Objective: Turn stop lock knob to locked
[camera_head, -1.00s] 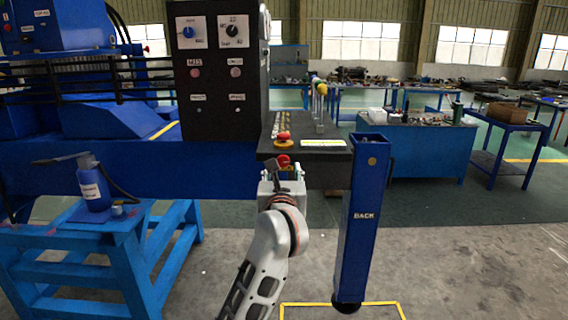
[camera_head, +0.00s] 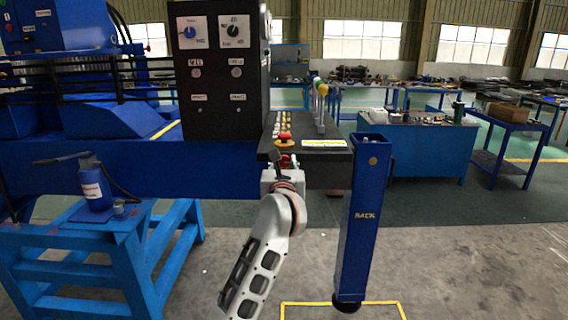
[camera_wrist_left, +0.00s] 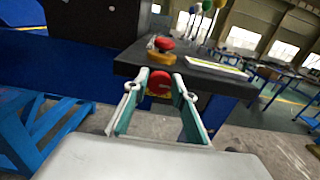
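A red knob (camera_head: 286,162) sits on the front face of the black control box (camera_head: 330,154), partly hidden by my left gripper (camera_head: 284,164). In the left wrist view the red knob (camera_wrist_left: 160,84) shows between the two fingers of my left gripper (camera_wrist_left: 161,78), near the fingertips. The fingers are apart, one on each side of it. I cannot tell whether they touch it. Above it, a red mushroom button on a yellow base (camera_head: 285,139) stands on top of the box; it also shows in the left wrist view (camera_wrist_left: 163,45). My right gripper is not in view.
Levers with coloured balls (camera_head: 320,90) rise from the box top. A blue post (camera_head: 364,220) stands close right of my arm. A tall black panel (camera_head: 222,75) is behind left. A blue jack (camera_head: 93,185) stands on a blue trestle (camera_head: 130,240) at left.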

